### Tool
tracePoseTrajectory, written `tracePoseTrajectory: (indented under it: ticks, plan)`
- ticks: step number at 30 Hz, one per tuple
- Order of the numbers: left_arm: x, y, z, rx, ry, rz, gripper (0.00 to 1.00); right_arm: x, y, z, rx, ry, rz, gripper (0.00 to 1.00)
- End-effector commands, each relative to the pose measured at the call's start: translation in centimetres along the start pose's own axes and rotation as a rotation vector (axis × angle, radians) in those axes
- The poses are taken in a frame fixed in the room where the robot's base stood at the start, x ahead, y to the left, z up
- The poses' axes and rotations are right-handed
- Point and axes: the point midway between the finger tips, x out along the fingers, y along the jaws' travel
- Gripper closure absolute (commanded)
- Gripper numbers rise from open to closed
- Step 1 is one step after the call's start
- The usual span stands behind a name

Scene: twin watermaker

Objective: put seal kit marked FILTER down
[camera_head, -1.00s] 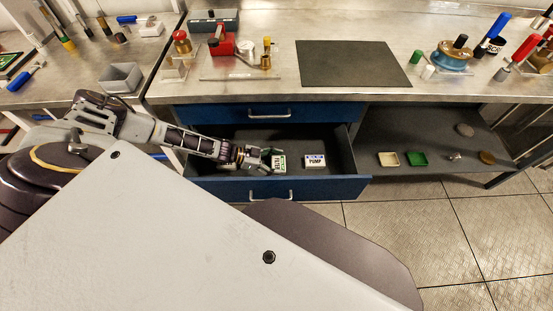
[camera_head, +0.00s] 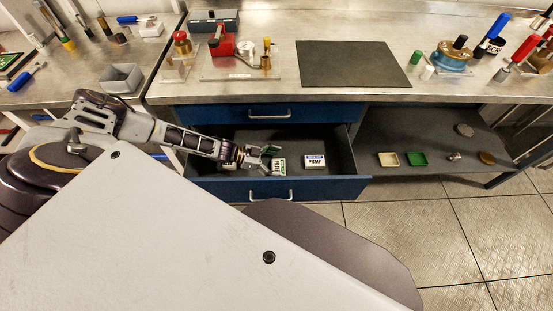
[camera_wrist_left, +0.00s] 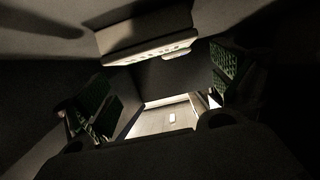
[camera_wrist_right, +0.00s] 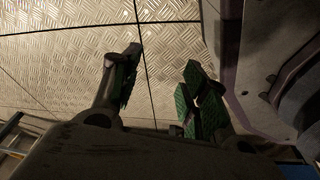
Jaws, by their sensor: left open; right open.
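The seal kit marked FILTER (camera_head: 279,166) is a small white and green box in the open blue drawer (camera_head: 345,187). Its label is partly hidden by the fingers. My left gripper (camera_head: 270,151) is open at the kit's upper left side, inside the drawer. In the left wrist view a pale box (camera_wrist_left: 148,48), apparently this kit, shows beyond the spread left fingers (camera_wrist_left: 160,95). Whether a finger still touches it I cannot tell. My right gripper (camera_wrist_right: 158,90) is open and empty above the metal floor.
A seal kit marked PUMP (camera_head: 315,161) lies to the right in the same drawer. The drawer walls surround the left gripper. A lower shelf (camera_head: 440,140) at right holds small trays and round parts. The workbench (camera_head: 285,88) edge overhangs behind.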

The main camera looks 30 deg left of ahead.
Motion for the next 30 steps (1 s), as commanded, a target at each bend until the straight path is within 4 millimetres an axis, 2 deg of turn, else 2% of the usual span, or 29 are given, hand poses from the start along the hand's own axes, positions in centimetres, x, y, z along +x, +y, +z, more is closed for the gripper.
tracePoseTrajectory:
  ticks: [5, 9, 19, 30]
  plan:
    - [-0.4, 0.0, -0.8, 0.0, 0.0, -0.001, 0.05, 0.3, 0.1, 1.0, 0.001, 0.001, 0.001, 0.56]
    - [-2.1, 0.0, -0.7, -0.001, -0.002, -0.001, 0.05, 0.6, 0.0, 1.8, 0.003, -0.004, 0.0, 0.56]
    - [-6.3, 0.0, -0.7, -0.001, -0.003, -0.002, 0.05, 0.7, -0.2, 2.1, 0.005, -0.008, -0.002, 0.56]
    - [-10.9, 0.0, -0.7, 0.0, -0.002, -0.001, 0.05, 0.8, 0.5, 2.5, 0.0, -0.009, 0.005, 0.56]
